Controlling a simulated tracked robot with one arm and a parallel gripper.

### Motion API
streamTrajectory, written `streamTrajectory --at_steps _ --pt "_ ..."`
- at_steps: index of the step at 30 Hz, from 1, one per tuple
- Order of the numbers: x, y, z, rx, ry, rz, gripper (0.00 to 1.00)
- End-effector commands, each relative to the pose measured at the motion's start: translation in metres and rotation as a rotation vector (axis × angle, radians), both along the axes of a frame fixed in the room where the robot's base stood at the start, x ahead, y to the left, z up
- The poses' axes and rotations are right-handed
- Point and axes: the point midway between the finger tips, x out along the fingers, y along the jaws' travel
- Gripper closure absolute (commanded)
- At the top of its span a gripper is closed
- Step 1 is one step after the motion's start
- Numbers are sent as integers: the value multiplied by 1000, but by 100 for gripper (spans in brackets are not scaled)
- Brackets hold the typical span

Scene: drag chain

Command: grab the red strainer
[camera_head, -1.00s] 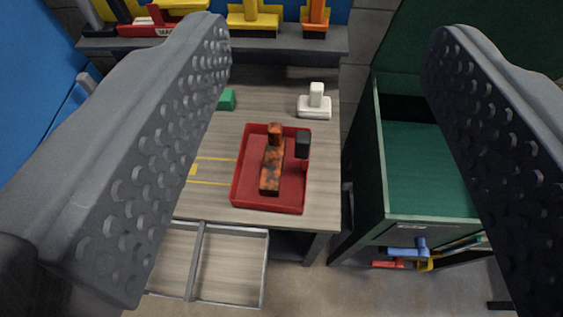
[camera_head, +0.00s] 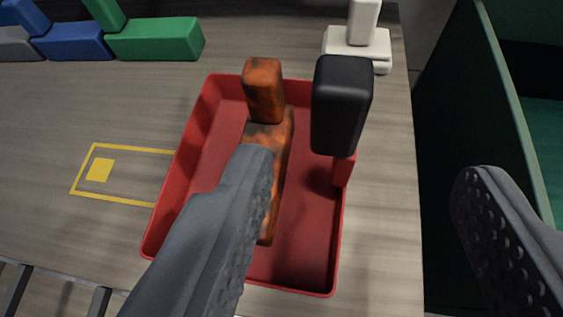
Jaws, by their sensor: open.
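The red strainer (camera_head: 312,225) is a shallow red box on the wooden table, with an upright black handle (camera_head: 341,105) at its right wall. A rusty orange block (camera_head: 272,180) with a raised end lies inside it. My gripper (camera_head: 366,165) is open and empty above the strainer. Its left finger covers part of the strainer's lower left and of the rusty block. Its right finger is apart from the strainer, to the right beyond the table edge. In the picture the handle lies between the fingers, nearer the left one. I see no contact.
A white block piece (camera_head: 356,48) stands behind the strainer, with green (camera_head: 155,40) and blue (camera_head: 72,42) pieces at the back left. A green cabinet (camera_head: 490,90) stands right of the table. A yellow marked outline (camera_head: 100,171) lies on clear table at left.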

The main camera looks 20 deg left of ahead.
Motion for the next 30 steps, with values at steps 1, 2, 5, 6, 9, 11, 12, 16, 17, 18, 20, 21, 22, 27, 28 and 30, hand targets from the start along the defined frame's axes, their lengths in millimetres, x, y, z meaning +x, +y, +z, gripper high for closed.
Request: streamTrajectory --at_steps 1,2,5,6,9,11,12,16,17,18,20,21,22,27,28,30 --pt "6 0 -5 0 2 0 46" --pt "10 0 -7 0 2 0 46" --pt "21 0 -12 0 0 0 46" --pt "25 1 -14 0 1 1 46" --pt "36 1 -22 0 4 1 46" --pt "43 1 -26 0 4 1 46" --pt "47 1 -27 0 3 1 46" --pt "56 1 -30 0 -1 1 46" --pt "57 1 -31 0 -1 1 46" --pt "58 2 -31 0 0 1 46" --pt "60 2 -32 0 0 1 46" --pt "61 2 -34 0 1 1 46" --pt "62 3 -35 0 1 2 46" --pt "76 6 -46 -1 5 3 46" --pt "79 7 -47 -1 4 3 46" --pt "87 8 -50 -1 2 3 46"
